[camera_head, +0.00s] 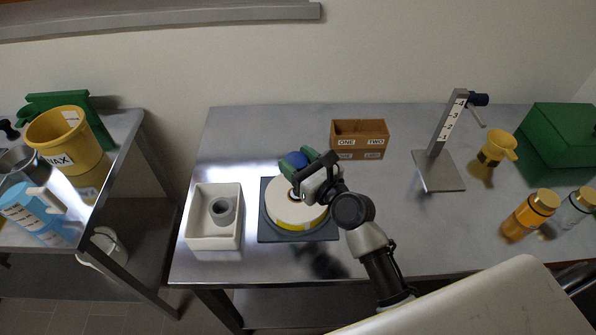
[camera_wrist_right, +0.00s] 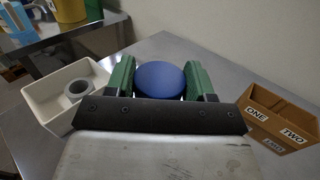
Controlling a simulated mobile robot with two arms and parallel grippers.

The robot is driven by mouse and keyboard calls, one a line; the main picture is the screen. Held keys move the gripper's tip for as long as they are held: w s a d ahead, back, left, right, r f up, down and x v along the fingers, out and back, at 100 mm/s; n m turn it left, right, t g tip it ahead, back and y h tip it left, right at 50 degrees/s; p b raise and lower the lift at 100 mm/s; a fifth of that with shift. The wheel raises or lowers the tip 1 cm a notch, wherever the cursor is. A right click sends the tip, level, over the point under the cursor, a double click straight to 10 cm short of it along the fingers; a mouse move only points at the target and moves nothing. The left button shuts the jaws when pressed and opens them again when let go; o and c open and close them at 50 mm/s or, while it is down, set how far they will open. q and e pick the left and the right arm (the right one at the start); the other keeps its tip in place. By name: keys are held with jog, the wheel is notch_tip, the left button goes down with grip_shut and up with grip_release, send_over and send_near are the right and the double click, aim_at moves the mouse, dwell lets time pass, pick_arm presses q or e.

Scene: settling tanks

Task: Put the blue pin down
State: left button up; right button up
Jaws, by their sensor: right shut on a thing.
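The blue pin (camera_head: 296,159) has a round blue head and is held in my right gripper (camera_head: 298,163). The right wrist view also shows the blue pin (camera_wrist_right: 161,79) between the two green fingers of my right gripper (camera_wrist_right: 161,82), which is shut on it. In the head view the gripper is over a cream and yellow round disc (camera_head: 289,215) on a dark square base (camera_head: 268,237). The lower part of the pin is hidden by the gripper, so I cannot tell whether it touches the disc. My left gripper is not in view.
A white open box (camera_head: 214,243) with a grey ring (camera_head: 223,211) stands left of the disc. A brown box (camera_head: 360,140) marked ONE and TWO is behind. A numbered post stand (camera_head: 438,172), yellow funnel (camera_head: 497,147) and orange bottle (camera_head: 529,214) stand right. The front left metal tabletop is clear.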

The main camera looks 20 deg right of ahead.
notch_tip(320, 180, down, 3)
jog(key=shift+s+f+b, duration=0.1)
jog(key=shift+b, duration=0.3)
jog(key=shift+f, duration=0.15)
jog(key=shift+f+b, duration=0.45)
jog(key=shift+f, duration=0.15)
jog(key=o, duration=0.9)
